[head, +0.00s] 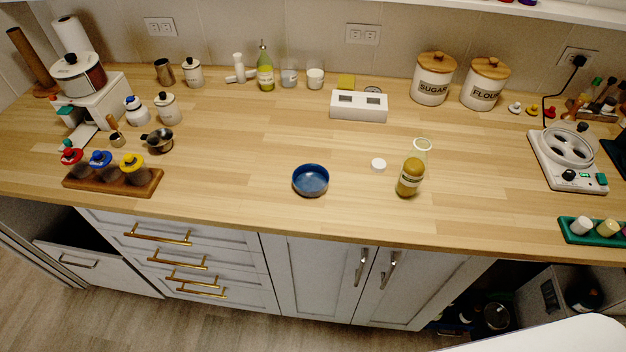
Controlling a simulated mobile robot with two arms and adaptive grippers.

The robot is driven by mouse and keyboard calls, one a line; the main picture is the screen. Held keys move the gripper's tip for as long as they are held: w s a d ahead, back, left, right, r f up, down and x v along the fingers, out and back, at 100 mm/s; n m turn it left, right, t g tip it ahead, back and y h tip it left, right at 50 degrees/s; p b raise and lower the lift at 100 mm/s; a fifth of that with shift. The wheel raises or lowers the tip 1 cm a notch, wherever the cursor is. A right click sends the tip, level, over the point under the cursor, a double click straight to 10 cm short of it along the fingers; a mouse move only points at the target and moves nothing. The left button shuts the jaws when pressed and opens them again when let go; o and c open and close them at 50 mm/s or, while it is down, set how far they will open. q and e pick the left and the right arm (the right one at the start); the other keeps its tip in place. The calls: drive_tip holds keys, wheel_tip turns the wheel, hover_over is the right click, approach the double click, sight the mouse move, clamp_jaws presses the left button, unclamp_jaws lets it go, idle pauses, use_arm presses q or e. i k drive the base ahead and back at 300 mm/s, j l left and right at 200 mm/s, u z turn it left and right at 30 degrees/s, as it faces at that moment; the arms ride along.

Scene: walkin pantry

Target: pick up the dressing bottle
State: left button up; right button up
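A squat bottle of yellow-brown dressing (410,177) with a pale label stands upright on the wooden counter (240,160), right of centre and towards the front edge. A clear glass-like piece with a pale green rim (422,145) is just behind it; I cannot tell whether they touch. A small white round lid (378,165) lies to its left. Neither of my grippers is in the head view, and nothing is holding the bottle.
A blue bowl (311,180) stands left of the bottle. SUGAR (433,91) and FLOUR (482,97) canisters stand at the back. A white hot plate (566,176) is right. Counter between bottle and hot plate is clear.

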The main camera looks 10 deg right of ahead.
sight(413, 167)
drive_tip(key=z, duration=0.35)
drive_tip(key=j+z, duration=0.95)
drive_tip(key=j, duration=0.1)
